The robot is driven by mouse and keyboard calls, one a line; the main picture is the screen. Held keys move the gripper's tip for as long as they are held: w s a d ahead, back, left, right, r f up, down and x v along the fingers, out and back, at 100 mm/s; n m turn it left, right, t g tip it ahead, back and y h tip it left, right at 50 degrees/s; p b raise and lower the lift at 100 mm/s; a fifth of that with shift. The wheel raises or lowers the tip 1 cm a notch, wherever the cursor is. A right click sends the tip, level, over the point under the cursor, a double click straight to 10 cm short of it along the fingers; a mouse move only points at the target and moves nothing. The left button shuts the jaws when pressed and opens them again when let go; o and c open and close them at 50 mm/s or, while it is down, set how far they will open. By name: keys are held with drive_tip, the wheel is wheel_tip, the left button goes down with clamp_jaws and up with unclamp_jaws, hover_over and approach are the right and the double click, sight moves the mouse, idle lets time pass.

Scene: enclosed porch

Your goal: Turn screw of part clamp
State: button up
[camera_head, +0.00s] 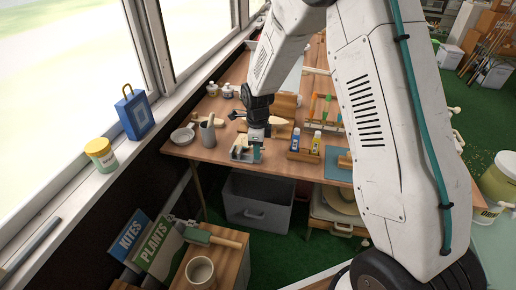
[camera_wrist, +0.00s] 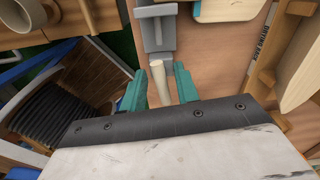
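The part clamp (camera_head: 240,154) sits at the near edge of the wooden workbench in the head view. In the wrist view its grey metal body (camera_wrist: 156,30) is at the top centre. A pale tan rod-shaped handle (camera_wrist: 160,82), seemingly the clamp's screw handle, points from it toward my gripper. My gripper (camera_wrist: 161,70) has teal fingers on either side of this handle, with a narrow gap showing on each side. It is open. In the head view my gripper (camera_head: 257,152) is low beside the clamp, and its fingers are partly hidden.
The workbench (camera_head: 183,151) also carries a grey cup (camera_head: 207,133), small dishes (camera_head: 182,136), and a wooden rack with two small bottles (camera_head: 303,156). A grey bin (camera_head: 257,200) stands beneath. A blue mat (camera_head: 337,168) lies to the right.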

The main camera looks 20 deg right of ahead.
drive_tip(key=shift+r, duration=0.1)
wheel_tip(320, 180, up, 8)
drive_tip(key=shift+f, duration=0.15)
idle(0.4)
